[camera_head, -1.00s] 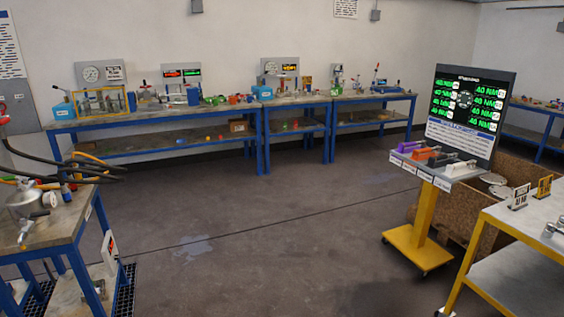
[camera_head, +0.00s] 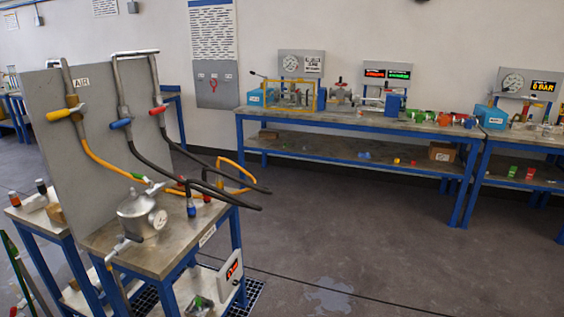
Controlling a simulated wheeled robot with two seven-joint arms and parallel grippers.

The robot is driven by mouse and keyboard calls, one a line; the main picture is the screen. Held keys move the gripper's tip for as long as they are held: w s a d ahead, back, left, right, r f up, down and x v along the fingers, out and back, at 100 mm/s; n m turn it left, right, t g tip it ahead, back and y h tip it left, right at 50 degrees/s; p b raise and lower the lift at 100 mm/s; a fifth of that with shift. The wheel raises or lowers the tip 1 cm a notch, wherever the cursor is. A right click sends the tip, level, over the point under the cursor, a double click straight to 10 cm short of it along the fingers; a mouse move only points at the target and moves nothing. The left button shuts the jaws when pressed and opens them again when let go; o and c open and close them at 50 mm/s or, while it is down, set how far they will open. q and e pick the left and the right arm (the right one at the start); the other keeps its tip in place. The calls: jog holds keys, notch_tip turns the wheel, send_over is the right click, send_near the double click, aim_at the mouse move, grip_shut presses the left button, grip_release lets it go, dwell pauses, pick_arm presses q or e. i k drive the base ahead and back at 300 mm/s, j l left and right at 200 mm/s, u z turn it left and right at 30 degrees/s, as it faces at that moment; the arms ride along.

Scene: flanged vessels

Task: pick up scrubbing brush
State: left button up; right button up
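I cannot make out a scrubbing brush in this view. Long thin green and red handles (camera_head: 22,270) lean at the lower left edge, cut off by the frame, and I cannot tell what they belong to. Small items (camera_head: 203,304) lie on the lower shelf of the near bench, too small to identify. Neither of my grippers is in view.
The near bench (camera_head: 155,262) carries a metal vessel (camera_head: 142,218) with a gauge, and a grey panel (camera_head: 55,130) with hoses. Hoses stick out to the right over the floor. Blue-legged benches (camera_head: 350,122) line the back wall. The floor (camera_head: 360,240) between is clear.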

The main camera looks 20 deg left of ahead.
aim_at(178, 187)
jog(key=i+l+u, duration=0.1)
jog(key=i+u, duration=0.15)
jog(key=i, duration=0.95)
jog(key=i+u, duration=0.5)
jog(key=i+l+u, duration=0.15)
jog(key=u, duration=0.3)
jog(key=i+u, duration=0.2)
jog(key=u, duration=0.25)
jog(key=i+u, duration=0.2)
jog(key=u, duration=0.25)
jog(key=i+l+u, duration=0.15)
jog(key=u, duration=0.3)
jog(key=i+l+u, duration=0.2)
jog(key=u, duration=0.25)
jog(key=i+l+u, duration=0.15)
jog(key=u, duration=0.3)
jog(key=l, duration=0.1)
